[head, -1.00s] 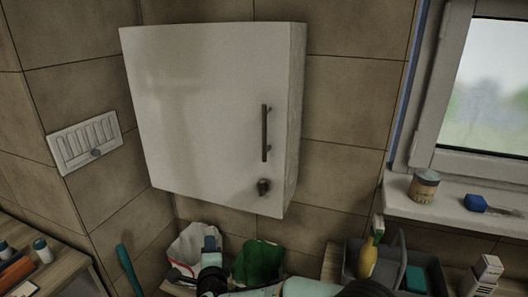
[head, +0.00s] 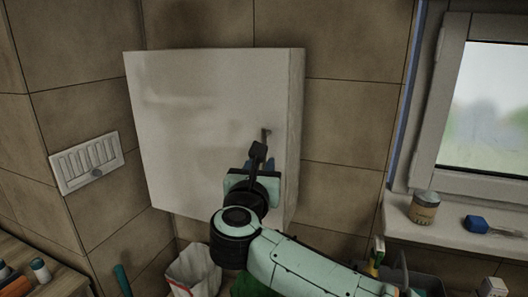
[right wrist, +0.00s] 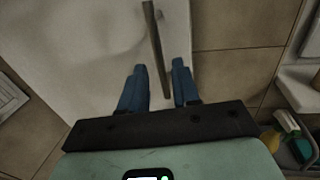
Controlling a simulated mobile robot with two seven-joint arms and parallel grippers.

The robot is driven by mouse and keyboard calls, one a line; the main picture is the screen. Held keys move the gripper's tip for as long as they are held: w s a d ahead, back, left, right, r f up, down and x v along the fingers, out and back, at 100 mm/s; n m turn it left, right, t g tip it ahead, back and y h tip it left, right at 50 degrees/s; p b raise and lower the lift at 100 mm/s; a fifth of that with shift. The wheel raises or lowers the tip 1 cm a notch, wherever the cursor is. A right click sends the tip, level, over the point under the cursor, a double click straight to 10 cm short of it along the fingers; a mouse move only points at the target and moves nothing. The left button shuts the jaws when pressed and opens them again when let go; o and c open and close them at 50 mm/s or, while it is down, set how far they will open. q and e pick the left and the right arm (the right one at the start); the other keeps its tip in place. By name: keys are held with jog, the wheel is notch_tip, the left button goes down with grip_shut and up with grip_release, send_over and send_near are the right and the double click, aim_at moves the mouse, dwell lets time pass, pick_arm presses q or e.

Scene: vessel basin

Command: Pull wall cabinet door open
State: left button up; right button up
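The white wall cabinet (head: 190,125) hangs on the tiled wall, and its door looks closed. The dark vertical bar handle (head: 266,137) is near the door's right edge; my right gripper hides its lower part in the head view. My right gripper (head: 263,158) is in front of the door at the handle. In the right wrist view its two blue fingers (right wrist: 159,82) are apart, with the handle (right wrist: 154,35) running between them and a gap on each side. How deep the handle sits between them is unclear. My left gripper is not in view.
A window with a sill (head: 455,215) is at the right, holding a tin (head: 424,208) and a blue-handled brush (head: 482,224). A white bag (head: 193,271) and other items stand below the cabinet.

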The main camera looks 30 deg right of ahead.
jog(key=p+x, duration=0.1)
jog(key=x, duration=0.4)
jog(key=shift+w, duration=0.1)
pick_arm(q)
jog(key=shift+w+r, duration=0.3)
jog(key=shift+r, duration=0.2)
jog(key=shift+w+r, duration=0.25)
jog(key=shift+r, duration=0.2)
pick_arm(e)
grip_shut()
